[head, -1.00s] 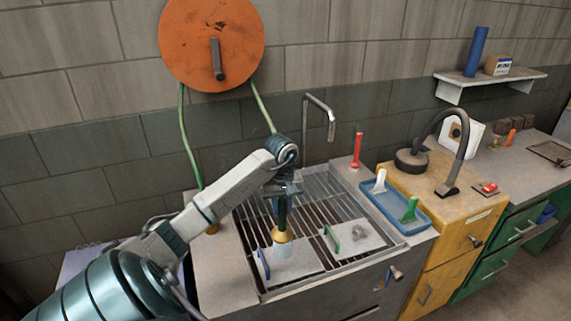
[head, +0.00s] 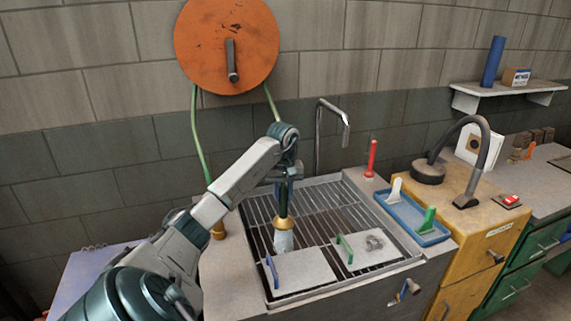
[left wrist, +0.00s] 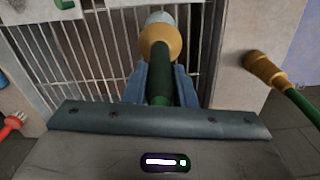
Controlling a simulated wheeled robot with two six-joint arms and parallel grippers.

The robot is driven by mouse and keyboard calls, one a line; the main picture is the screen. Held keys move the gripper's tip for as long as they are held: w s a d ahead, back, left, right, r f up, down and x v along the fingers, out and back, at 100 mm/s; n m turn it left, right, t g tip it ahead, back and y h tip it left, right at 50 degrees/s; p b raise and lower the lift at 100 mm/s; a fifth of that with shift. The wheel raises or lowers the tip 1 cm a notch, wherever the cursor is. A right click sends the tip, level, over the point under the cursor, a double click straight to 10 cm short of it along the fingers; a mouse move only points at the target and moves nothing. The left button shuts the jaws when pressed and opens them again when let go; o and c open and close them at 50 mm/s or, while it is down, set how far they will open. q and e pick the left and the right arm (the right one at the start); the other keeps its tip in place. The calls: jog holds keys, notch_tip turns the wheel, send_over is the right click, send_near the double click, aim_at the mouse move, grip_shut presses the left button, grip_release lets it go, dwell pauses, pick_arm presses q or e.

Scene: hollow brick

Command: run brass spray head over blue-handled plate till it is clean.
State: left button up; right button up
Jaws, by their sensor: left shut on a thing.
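My left gripper (head: 284,187) is shut on the dark green grip of the brass spray head (head: 284,222). The head points down, and a pale water cone (head: 284,241) comes from it, ending around the far edge of the blue-handled plate (head: 305,272). That plate lies flat on the sink grate, its blue handle at its left; its visible face looks plain pale, with no clear stain. In the left wrist view, the brass head (left wrist: 160,42) sits beyond my left gripper (left wrist: 158,82). My right gripper is not in view.
A green-handled plate (head: 368,251) with a grey smear lies to the right on the grate (head: 330,213). A blue tray (head: 412,216) with a white and a green tool, a red brush (head: 371,158) and a tap (head: 346,130) stand around. A green hose (head: 199,135) hangs left.

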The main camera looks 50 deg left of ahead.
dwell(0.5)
pick_arm(q)
jog(key=shift+s+a+b, duration=0.2)
jog(key=shift+s+b, duration=0.1)
jog(key=shift+s, duration=0.5)
